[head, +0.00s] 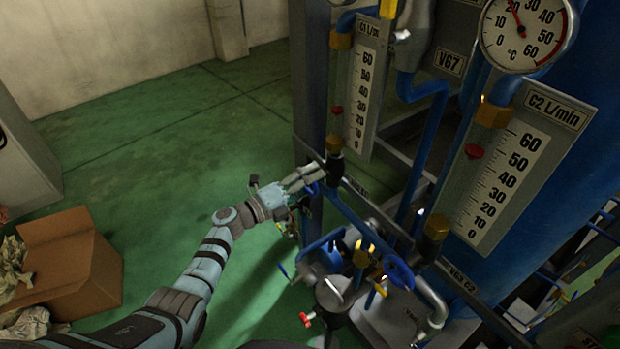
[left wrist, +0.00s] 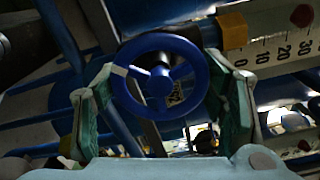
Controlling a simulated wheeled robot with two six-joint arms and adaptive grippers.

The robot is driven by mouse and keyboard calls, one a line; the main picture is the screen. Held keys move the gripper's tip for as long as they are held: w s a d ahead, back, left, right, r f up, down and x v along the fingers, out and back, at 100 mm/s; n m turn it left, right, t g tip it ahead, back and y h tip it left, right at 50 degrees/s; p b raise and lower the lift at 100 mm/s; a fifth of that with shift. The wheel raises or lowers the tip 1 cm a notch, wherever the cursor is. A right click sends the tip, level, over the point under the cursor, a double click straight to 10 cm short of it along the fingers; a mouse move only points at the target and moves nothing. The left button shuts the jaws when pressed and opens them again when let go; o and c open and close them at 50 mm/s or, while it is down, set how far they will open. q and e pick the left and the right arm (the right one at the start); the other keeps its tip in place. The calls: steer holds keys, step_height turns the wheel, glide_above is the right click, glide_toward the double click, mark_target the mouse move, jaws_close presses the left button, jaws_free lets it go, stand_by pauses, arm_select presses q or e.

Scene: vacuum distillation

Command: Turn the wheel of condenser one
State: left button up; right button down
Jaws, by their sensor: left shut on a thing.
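A blue handwheel with spokes (left wrist: 160,82) fills the middle of the left wrist view. In the head view it is mostly hidden by my left gripper (head: 302,182), below the C1 L/min flow meter (head: 362,90). The left gripper is shut on the wheel, with one green finger on each side of its rim in the left wrist view. A second blue handwheel (head: 398,273) sits lower right in the head view, below the C2 L/min meter (head: 520,165), and nothing holds it. My right gripper is not in view.
Blue pipes, brass fittings and a metal vessel (head: 335,292) crowd the space right of and below my gripper. A dial thermometer (head: 522,32) is at top right. An open cardboard box (head: 75,265) with packing paper stands lower left. The green floor (head: 170,140) between is clear.

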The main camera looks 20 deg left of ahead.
arm_select(q)
steer(key=shift+n+p, duration=0.45)
steer(key=shift+n, duration=0.75)
steer(key=o, duration=1.2)
steer(key=v, duration=1.2)
steer(key=shift+s, duration=0.1)
